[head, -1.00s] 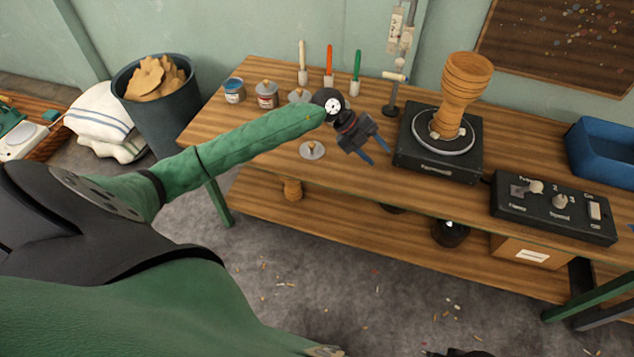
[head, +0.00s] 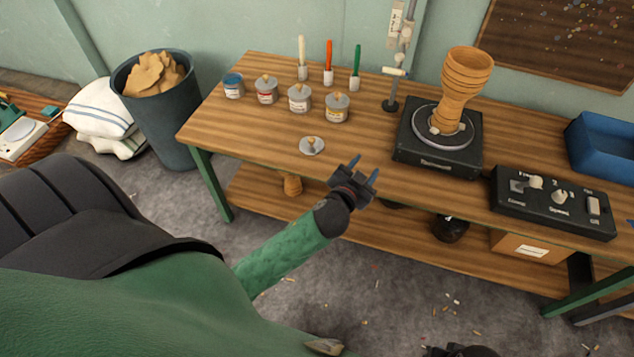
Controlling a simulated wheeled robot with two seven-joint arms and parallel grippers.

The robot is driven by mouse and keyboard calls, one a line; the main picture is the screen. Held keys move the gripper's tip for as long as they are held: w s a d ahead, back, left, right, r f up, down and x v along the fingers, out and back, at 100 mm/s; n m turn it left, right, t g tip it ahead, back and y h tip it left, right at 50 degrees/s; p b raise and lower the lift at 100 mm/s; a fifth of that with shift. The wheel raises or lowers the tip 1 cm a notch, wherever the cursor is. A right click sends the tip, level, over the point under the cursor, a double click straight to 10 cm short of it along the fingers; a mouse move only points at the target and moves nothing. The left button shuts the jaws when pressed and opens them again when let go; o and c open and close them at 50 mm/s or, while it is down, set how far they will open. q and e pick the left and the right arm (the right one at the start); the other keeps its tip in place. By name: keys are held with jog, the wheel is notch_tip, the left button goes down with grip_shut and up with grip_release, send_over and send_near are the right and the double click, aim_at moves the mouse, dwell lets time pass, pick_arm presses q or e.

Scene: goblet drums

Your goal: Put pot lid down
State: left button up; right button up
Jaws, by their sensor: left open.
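A grey pot lid with a small knob (head: 312,147) lies flat on the wooden workbench (head: 240,130), near its front edge. Several small paint pots stand behind it: an open one with blue paint (head: 234,89), one with a red label (head: 267,94), a pale one (head: 299,101) and one with a yellowish label (head: 336,111). The last three have knobbed lids on. My left gripper (head: 365,168) is open and empty at the bench's front edge, right of the loose lid and apart from it.
Brushes with white, red and green handles (head: 329,62) stand behind the pots. A wooden goblet drum (head: 462,85) stands on a black turntable (head: 438,150) to the right. A control box (head: 552,206) and blue tray (head: 603,148) are farther right. Bare bench lies left of the lid.

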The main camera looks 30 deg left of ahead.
pick_arm(q)
jog(key=s+f+n+g+y, duration=0.1)
jog(key=s+f+n+g, duration=0.1)
jog(key=s+f+g, duration=0.7)
jog(key=s+d+f+g+h, duration=0.1)
jog(key=s+d+f+g, duration=0.1)
jog(key=s, duration=0.8)
jog(key=s+d+f+g+h, duration=0.1)
jog(key=s+d+f+g, duration=0.1)
jog(key=s, duration=0.8)
jog(key=shift+s+f+g+h, duration=0.3)
jog(key=shift+f+g+h, duration=0.1)
jog(key=shift+g, duration=0.5)
